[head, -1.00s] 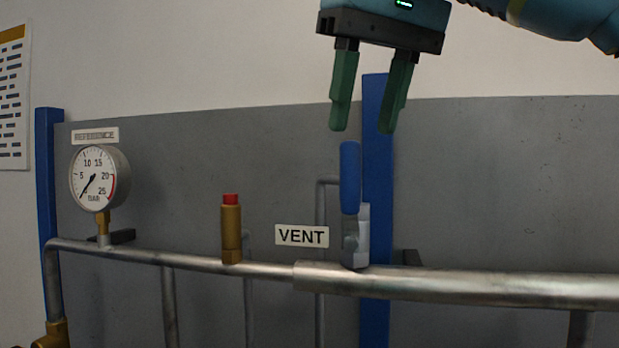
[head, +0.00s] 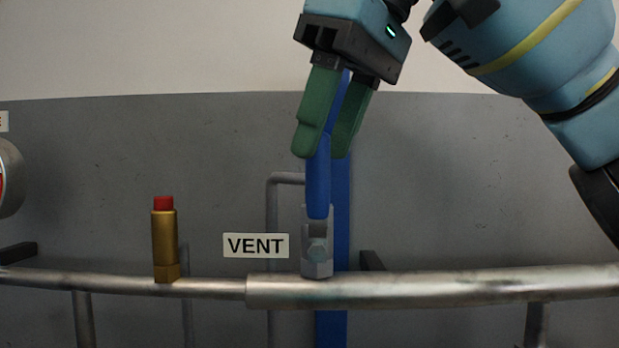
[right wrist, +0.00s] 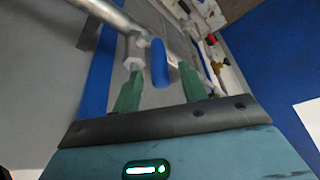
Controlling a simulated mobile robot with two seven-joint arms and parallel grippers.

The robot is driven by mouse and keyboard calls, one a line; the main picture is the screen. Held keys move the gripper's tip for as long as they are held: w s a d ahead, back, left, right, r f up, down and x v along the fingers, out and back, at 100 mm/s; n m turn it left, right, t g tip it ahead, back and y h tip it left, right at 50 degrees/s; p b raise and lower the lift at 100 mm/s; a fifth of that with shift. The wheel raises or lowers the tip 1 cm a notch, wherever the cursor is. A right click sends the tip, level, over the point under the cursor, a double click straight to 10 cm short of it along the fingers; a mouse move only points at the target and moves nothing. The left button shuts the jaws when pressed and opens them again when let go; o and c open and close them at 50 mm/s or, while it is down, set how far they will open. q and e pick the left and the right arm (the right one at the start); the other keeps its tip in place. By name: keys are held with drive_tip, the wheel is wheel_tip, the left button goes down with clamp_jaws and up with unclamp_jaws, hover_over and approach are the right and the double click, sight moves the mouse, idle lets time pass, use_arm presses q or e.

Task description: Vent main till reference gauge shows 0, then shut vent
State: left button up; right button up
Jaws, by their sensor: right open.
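The vent valve (head: 317,256) stands on the main pipe (head: 430,288), beside the VENT label (head: 255,246). Its blue lever (head: 318,188) points up, leaning slightly right at the top. My right gripper (head: 324,150) is open, pointing down, with its green fingers on either side of the lever's upper part. In the right wrist view, the lever (right wrist: 160,63) lies between the fingers of the right gripper (right wrist: 160,88), with gaps visible. The reference gauge (head: 9,178) is cut off at the left edge; its needle cannot be read. My left gripper is not in view.
A brass fitting with a red cap (head: 165,240) stands on the pipe left of the vent. A blue post (head: 340,190) and a grey panel (head: 450,190) are behind the lever. Thin grey pipework (head: 272,215) runs behind the VENT label.

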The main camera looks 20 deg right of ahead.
sight(307, 191)
drive_tip(key=shift+x, duration=2.6)
drive_tip(key=shift+c, duration=0.3)
clamp_jaws()
